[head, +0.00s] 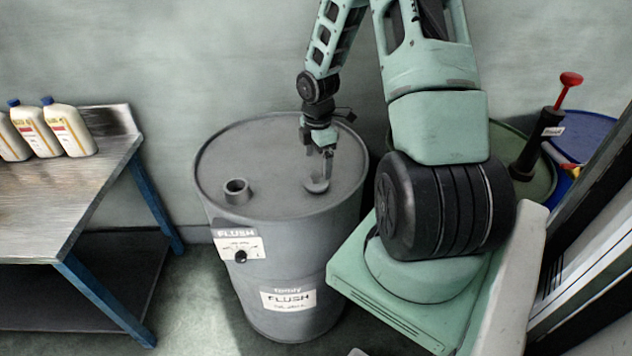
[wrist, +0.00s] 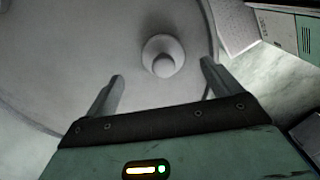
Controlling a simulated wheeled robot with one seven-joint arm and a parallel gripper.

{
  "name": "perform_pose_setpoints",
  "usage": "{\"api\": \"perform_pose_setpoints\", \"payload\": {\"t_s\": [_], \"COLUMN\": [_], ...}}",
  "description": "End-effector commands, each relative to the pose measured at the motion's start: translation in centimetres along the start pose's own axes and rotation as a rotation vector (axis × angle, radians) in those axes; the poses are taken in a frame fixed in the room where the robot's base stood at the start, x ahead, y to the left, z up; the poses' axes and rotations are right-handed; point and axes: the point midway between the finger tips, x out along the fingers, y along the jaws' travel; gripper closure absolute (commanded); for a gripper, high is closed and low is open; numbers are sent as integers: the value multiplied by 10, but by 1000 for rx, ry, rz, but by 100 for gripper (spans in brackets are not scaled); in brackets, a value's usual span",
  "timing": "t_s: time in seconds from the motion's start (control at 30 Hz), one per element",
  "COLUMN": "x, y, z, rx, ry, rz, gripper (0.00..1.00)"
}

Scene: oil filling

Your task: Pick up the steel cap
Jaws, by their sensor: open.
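The steel cap (wrist: 163,58) is a round grey disc with a raised knob, lying on the grey drum lid (wrist: 60,50). In the head view the cap (head: 316,186) is on the right part of the drum top, just below my gripper (head: 327,165). In the wrist view my gripper (wrist: 162,85) is open, its two fingers apart with nothing between them. The cap lies ahead of the fingertips, between their lines. I cannot tell the exact height of the fingertips above the lid.
The grey drum (head: 285,245) carries FLUSH labels and has an open round neck (head: 237,191) at the left of its top. A metal bench (head: 60,190) with white bottles (head: 68,128) stands at left. A green drum (head: 530,165) with a red-handled pump (head: 548,125) and a blue drum (head: 592,135) stand at right.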

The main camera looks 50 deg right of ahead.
Motion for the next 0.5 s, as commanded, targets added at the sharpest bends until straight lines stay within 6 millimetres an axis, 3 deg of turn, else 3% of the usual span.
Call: {"api": "perform_pose_setpoints", "payload": {"t_s": [0.27,0.5], "x": [21,54], "y": [-2,-5], "z": [-2,-4], "rx": [-2,-1], "ry": [0,1], "rz": [-3,-3], "gripper": [10,10]}}
